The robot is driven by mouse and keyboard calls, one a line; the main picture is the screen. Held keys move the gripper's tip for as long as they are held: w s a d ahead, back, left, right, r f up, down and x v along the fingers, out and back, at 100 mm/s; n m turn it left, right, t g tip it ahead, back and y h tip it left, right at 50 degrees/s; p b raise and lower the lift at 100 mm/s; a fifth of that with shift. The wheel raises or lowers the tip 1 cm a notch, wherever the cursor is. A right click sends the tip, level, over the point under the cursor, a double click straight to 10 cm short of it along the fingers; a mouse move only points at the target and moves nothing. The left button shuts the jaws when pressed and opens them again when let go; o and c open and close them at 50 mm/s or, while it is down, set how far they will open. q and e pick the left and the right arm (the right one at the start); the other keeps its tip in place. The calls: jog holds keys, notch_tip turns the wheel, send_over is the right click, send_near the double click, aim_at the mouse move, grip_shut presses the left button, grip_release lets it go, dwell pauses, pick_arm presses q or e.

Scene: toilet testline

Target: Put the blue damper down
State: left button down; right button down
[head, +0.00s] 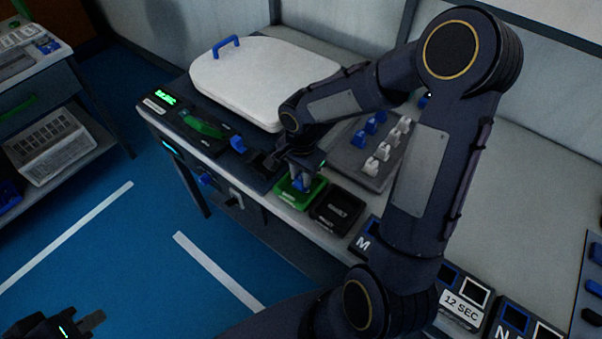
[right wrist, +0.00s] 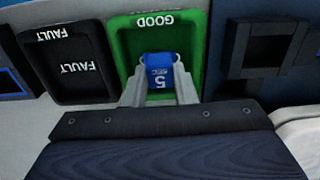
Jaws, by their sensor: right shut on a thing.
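The blue damper (right wrist: 158,68), marked with a 5, is between the fingers of my right gripper (right wrist: 160,92) in the right wrist view. My right gripper is shut on it and holds it over or inside the green GOOD tray (right wrist: 195,45). I cannot tell whether the damper touches the tray floor. In the head view the damper (head: 299,184) shows small under my right gripper (head: 300,176), at the green tray (head: 291,200). My left gripper (head: 88,322) is at the bottom left of the head view, away from the bench; its finger opening is unclear.
A black FAULT tray (head: 337,209) stands beside the green tray. A grey rack (head: 352,161) with blue and white dampers is behind them. A white toilet lid (head: 265,78) with a blue handle lies at the back left. A black fixture (right wrist: 268,50) adjoins the green tray.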

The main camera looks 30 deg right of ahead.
jog(key=shift+f, duration=0.2)
jog(key=c, duration=1.2)
grip_release()
notch_tip(320, 180, up, 12)
jog(key=shift+s+a+r+n+t+y, duration=0.65)
jog(key=shift+s+n+t, duration=0.3)
jog(key=shift+s+n, duration=1.5)
jog(key=shift+s+a+r+n+t+y, duration=0.7)
jog(key=shift+s+n, duration=0.85)
jog(key=shift+s, duration=1.65)
jog(key=shift+s+a+r+n+t+y, duration=0.3)
jog(key=shift+s+a+n+t+y, duration=0.6)
jog(key=shift+s+n, duration=1.55)
